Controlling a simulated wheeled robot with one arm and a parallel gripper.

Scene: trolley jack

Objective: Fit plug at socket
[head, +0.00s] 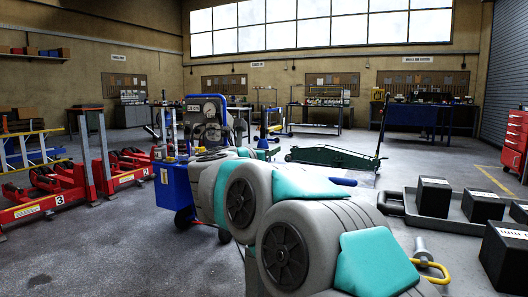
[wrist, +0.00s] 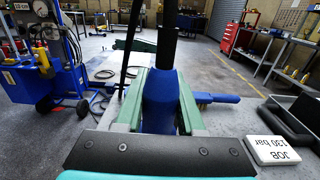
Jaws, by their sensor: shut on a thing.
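In the wrist view my gripper (wrist: 160,104) has its two green fingers on either side of a blue body (wrist: 160,90), shut on it. I take this to be the plug. A thick black stem or hose rises from its top to the upper edge of the view. Its lower end is hidden behind my gripper. A second blue piece (wrist: 217,98) lies beyond the right finger; it may be the blue bar (head: 342,182) in the head view. I cannot make out the socket. In the head view my arm hides the gripper.
A blue gauge cart (head: 207,115) stands at centre left, also at the wrist view's left (wrist: 40,62). The green trolley jack (head: 335,158) is on the floor behind. Red lifting stands (head: 75,180) are left. A grey tray (head: 455,208) with black boxes is right.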

